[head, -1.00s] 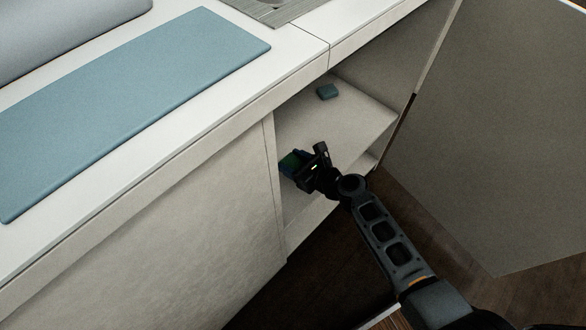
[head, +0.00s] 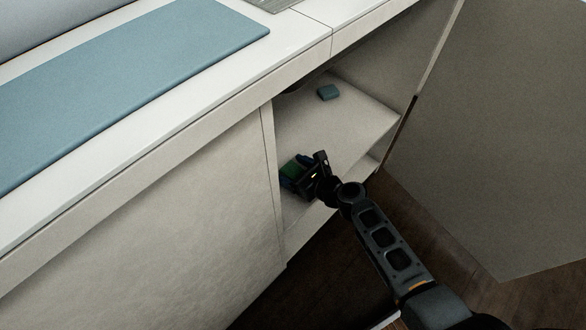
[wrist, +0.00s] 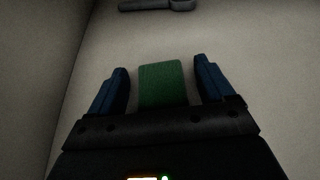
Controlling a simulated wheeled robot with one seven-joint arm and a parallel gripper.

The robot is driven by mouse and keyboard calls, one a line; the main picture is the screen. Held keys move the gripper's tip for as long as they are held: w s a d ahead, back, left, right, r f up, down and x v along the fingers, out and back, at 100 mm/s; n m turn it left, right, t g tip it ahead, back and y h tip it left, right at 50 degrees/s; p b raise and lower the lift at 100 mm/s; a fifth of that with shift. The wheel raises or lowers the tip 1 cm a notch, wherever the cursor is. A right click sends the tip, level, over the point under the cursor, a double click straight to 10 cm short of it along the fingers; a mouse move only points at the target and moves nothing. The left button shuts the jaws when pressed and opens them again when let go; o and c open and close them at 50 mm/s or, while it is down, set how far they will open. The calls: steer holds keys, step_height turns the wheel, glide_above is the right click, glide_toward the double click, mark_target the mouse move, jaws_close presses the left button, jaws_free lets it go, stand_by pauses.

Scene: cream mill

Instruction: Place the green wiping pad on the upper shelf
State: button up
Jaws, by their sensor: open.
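The green wiping pad (wrist: 163,84) is between the two blue fingers of my gripper (wrist: 165,88) in the wrist view, with a gap on each side. My gripper is open around it and does not grip it. The upper shelf (head: 350,125) is the pale board inside the open cabinet. My gripper partly hides the pad, and its exact contact with the shelf is hard to see.
A small teal block (head: 328,92) lies further back on the upper shelf. A dark grey object (wrist: 158,5) shows at the wrist view's top edge. The open cabinet door (head: 490,150) stands to the right. The shelf's middle is clear. The countertop (head: 290,35) overhangs the opening.

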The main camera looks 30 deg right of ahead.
steer(key=shift+r, duration=0.1)
steer(key=shift+s+r, duration=0.2)
steer(key=p+v, duration=0.4)
steer(key=v, duration=0.7)
steer(key=shift+s+d, duration=0.15)
steer(key=shift+s, duration=0.15)
